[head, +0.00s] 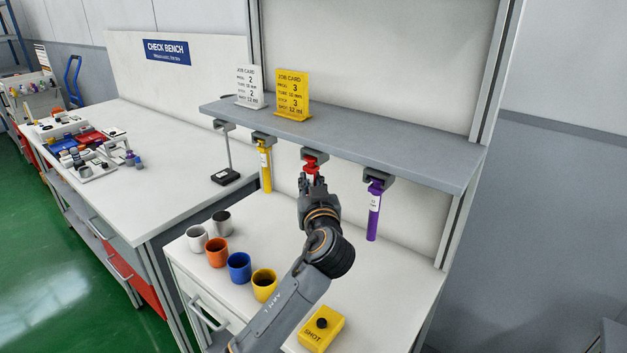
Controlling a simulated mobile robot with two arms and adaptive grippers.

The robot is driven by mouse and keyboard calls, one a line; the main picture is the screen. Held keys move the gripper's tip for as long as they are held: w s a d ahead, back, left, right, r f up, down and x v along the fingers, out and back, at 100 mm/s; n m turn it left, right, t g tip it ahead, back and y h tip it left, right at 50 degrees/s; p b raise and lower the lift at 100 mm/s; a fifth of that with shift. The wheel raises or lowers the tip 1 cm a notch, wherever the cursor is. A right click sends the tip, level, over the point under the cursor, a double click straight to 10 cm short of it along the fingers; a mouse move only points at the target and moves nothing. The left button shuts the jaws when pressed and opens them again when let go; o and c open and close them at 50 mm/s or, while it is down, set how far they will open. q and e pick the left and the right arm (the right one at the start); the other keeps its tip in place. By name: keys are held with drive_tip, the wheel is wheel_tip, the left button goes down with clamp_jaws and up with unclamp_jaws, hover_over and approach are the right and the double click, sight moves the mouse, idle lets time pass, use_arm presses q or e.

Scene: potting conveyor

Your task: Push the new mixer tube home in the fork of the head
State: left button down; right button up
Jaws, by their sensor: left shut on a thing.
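A red mixer tube (311,164) is at the third grey head (315,153) under the shelf. Its top shows at the fork, and my gripper hides its lower part. I cannot tell whether it is fully seated. My left gripper (312,183) is shut on the red tube from below and in front. A yellow tube (265,168) hangs in the head to the left, and a purple tube (374,212) hangs in the head to the right. My right gripper is not in view.
The shelf (400,147) bears a white job card (250,86) and a yellow one (292,94). Several cups, including a blue one (239,268), stand left of my arm. A yellow SHOT button box (321,329) is at the front. The check bench (150,190) is left.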

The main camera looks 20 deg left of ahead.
use_arm(q)
drive_tip(key=shift+s+a, duration=0.3)
drive_tip(key=shift+s, duration=0.5)
drive_tip(key=shift+s+a, duration=0.3)
drive_tip(key=shift+s, duration=0.5)
drive_tip(key=shift+s+p, duration=0.15)
drive_tip(key=shift+p, duration=0.15)
drive_tip(key=shift+s+a, duration=0.3)
drive_tip(key=shift+s, duration=0.35)
drive_tip(key=shift+s+a, duration=0.25)
drive_tip(key=shift+s, duration=0.35)
